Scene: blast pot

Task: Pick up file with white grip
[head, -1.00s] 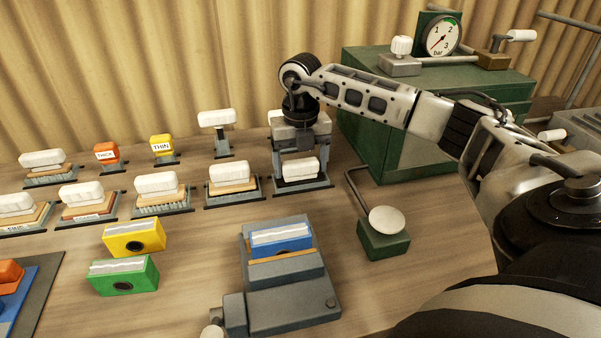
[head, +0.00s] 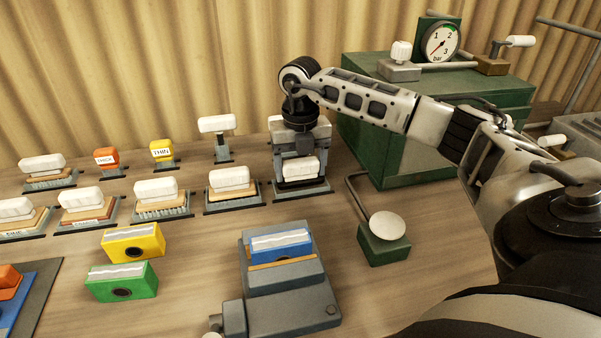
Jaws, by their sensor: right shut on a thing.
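The file with the white grip (head: 300,169) stands in its dark holder at the right end of the front row of tools. I take it for the file because my gripper is on it; its lower part is hard to make out. My right gripper (head: 300,160) points straight down over it, with its fingers at the white grip, and is shut on it. The file still sits at its holder, with no clear gap below. My left gripper is not in view.
Other white-gripped tools, such as a brush (head: 160,188), stand to the left. Orange (head: 107,157) and yellow (head: 162,149) labelled blocks stand behind. A grey fixture with a blue block (head: 281,243) is in front. A green lamp-like stand (head: 384,243) and green gauge cabinet (head: 370,155) are right.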

